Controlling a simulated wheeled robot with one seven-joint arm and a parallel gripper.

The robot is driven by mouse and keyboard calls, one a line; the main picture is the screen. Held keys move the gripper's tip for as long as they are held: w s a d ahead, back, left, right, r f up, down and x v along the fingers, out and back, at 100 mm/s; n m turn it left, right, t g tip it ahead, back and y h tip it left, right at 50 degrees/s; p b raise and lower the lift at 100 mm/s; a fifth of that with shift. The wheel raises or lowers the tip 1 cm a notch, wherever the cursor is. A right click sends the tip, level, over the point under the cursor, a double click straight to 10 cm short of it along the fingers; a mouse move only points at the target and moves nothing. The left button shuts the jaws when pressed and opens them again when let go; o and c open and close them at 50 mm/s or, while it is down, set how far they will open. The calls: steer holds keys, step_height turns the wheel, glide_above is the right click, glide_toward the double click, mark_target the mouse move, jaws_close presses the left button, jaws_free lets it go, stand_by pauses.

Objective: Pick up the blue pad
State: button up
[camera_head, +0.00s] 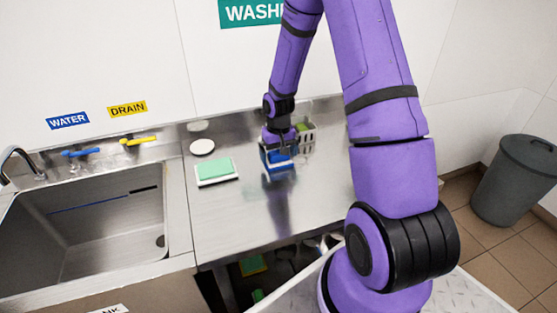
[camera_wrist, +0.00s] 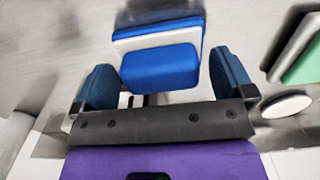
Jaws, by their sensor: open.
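The blue pad (camera_head: 281,158) is on the steel counter, right of the green pad, under my gripper (camera_head: 278,146). In the wrist view the blue pad (camera_wrist: 160,68) lies between the two dark blue fingers of my gripper (camera_wrist: 163,66), on a white base with another blue strip beyond it.
The sink (camera_head: 85,225) is at the left; the front counter is clear.

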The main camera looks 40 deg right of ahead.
steer(key=shift+f, duration=0.2)
steer(key=c, duration=1)
steer(key=shift+r, duration=0.15)
steer(key=shift+c, duration=0.2)
